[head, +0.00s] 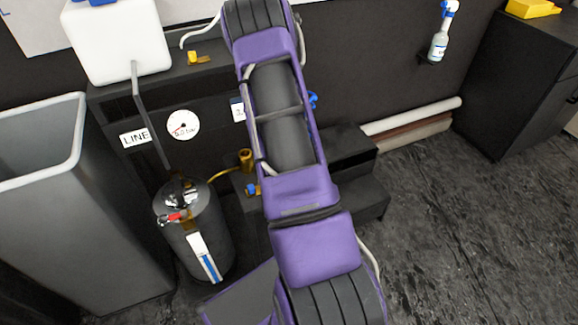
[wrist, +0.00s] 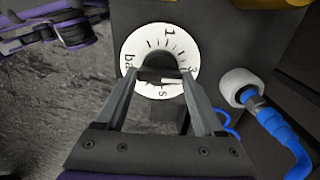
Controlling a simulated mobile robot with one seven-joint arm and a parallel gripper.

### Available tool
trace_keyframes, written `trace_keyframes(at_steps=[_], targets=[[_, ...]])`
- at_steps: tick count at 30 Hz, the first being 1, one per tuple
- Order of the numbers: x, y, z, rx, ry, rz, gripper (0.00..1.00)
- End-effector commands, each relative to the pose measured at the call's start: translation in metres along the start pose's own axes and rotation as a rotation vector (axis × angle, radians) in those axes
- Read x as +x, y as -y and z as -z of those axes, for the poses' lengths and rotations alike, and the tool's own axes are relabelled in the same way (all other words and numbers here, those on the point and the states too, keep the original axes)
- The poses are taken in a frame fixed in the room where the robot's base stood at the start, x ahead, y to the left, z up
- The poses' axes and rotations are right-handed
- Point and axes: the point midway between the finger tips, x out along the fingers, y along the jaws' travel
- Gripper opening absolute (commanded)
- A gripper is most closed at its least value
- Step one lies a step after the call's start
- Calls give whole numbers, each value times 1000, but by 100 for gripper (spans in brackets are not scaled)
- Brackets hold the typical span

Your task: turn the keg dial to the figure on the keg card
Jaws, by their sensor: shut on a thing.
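In the wrist view the keg dial (wrist: 134,45) is a round white face with black ticks, a 1 near the top and "bar" at the left. My gripper (wrist: 159,78) is shut on the dark knob at its centre, one finger on each side. The fingers and knob cover part of the scale. A pale mark shows at the knob's lower right; its exact reading is unclear. In the head view my purple arm hides the dial and gripper. A white card (head: 238,110) beside the arm is mostly covered, with only a leading 1 showing.
A dark keg (head: 207,240) stands below, next to a grey bin (head: 35,150). In the wrist view a blue hose with a white end (wrist: 240,88) is close on the right.

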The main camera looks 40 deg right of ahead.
Motion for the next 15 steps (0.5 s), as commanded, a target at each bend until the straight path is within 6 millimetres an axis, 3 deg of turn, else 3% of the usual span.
trace_keyframes(at_steps=[3,4,6,8,15], targets=[[0,1,0,-1,0,2,14],[0,1,0,-1,0,2,75],[0,1,0,-2,0,1,88],[0,0,0,-2,0,1,99],[-1,0,0,-2,0,1,100]])
